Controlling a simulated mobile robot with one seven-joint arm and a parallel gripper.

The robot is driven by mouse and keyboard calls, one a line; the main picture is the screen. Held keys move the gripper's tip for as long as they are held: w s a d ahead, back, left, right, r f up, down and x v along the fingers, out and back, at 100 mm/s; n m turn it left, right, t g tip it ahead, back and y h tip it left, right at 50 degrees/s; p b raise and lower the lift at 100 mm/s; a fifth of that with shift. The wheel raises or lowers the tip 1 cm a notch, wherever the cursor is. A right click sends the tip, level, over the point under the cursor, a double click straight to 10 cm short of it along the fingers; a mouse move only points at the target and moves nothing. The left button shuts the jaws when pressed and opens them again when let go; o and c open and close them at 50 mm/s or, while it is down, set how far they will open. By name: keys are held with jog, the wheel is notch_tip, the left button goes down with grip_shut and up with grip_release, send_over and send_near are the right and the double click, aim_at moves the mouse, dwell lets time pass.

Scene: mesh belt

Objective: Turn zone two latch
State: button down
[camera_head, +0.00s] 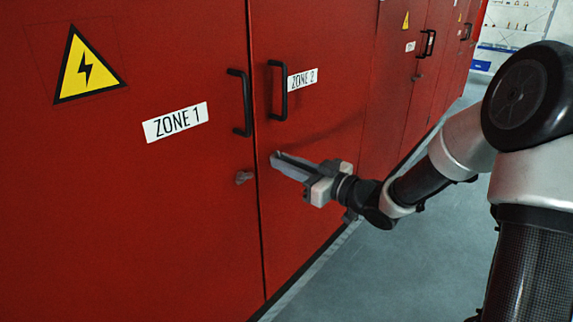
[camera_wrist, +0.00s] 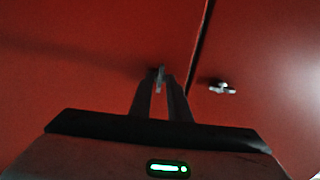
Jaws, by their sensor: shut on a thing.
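The red Zone 2 door (camera_head: 315,115) stands right of the seam in the head view, with a white "ZONE 2" label (camera_head: 302,79) and a black handle (camera_head: 278,90). My gripper (camera_head: 277,156) reaches to this door below the handle. In the wrist view my gripper (camera_wrist: 160,82) is shut on the small metal zone two latch (camera_wrist: 160,72), which shows between the fingertips. In the head view the latch is hidden by the fingers. How far the latch is turned cannot be told.
The Zone 1 door (camera_head: 150,220) is at left, with its own handle (camera_head: 240,102) and small metal latch (camera_head: 243,177); that latch also shows right of my fingers in the wrist view (camera_wrist: 222,87). More red cabinets recede at right. The grey floor (camera_head: 385,265) is clear.

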jog(key=c, duration=1.9)
grip_release()
jog(key=shift+c, duration=0.2)
jog(key=shift+d, duration=0.1)
jog(key=p+v, duration=0.2)
jog(key=v, duration=1.5)
jog(key=shift+s, duration=0.2)
jog(key=shift+d, duration=0.1)
